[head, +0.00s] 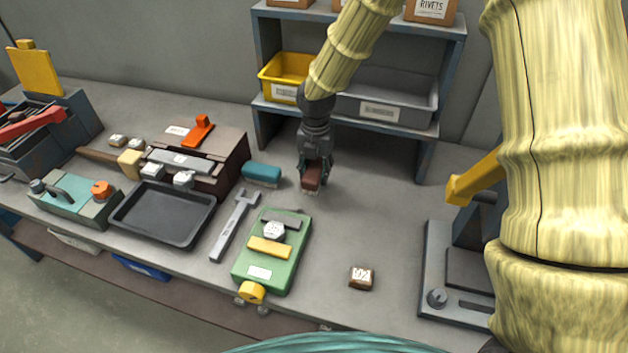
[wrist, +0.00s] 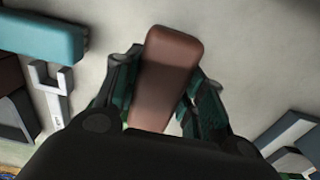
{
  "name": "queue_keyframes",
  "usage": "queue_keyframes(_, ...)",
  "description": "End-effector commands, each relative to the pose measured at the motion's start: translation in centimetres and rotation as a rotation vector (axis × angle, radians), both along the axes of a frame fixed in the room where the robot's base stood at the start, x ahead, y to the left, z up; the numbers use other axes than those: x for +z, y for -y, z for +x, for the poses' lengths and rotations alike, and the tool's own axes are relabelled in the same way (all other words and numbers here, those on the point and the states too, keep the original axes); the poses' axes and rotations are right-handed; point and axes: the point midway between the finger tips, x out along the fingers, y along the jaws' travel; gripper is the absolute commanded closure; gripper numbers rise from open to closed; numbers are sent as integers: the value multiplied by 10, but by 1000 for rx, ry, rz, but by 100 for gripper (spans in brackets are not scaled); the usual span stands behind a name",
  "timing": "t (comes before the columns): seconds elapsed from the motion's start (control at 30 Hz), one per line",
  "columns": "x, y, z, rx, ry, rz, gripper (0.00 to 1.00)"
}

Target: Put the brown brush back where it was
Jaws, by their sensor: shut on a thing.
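The brown brush (head: 312,178) is between the fingers of my gripper (head: 315,172), over the grey workbench right of the teal brush. In the wrist view the brown brush (wrist: 167,75) runs lengthwise between the two fingers of my gripper (wrist: 160,90), which is shut on it. Its pale bristles point down in the head view. I cannot tell whether they touch the bench. The teal brush (head: 262,175) lies to the left, apart from it, and also shows at the upper left of the wrist view (wrist: 45,38).
A wrench (head: 235,226) and a green device (head: 290,262) lie in front. A black tray (head: 164,238) is further left. A shelf (head: 262,127) with yellow and grey bins stands behind. A small block marked 02 (head: 361,277) is front right. The bench right of my gripper (head: 385,205) is clear.

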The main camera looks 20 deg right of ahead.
Motion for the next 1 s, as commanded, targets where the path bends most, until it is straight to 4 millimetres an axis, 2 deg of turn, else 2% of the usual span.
queue_keyframes(0.23, -13, 1, 0, -1, -1, -1, 94)
queue_keyframes(0.5, -43, 0, -1, 0, -1, -1, 94)
queue_keyframes(0.9, -48, -1, 0, 1, 0, 0, 94)
queue_keyframes(0.93, -48, -1, 0, 1, 0, 0, 56)
queue_keyframes(1.0, -48, -1, 0, 1, 0, 0, 44)
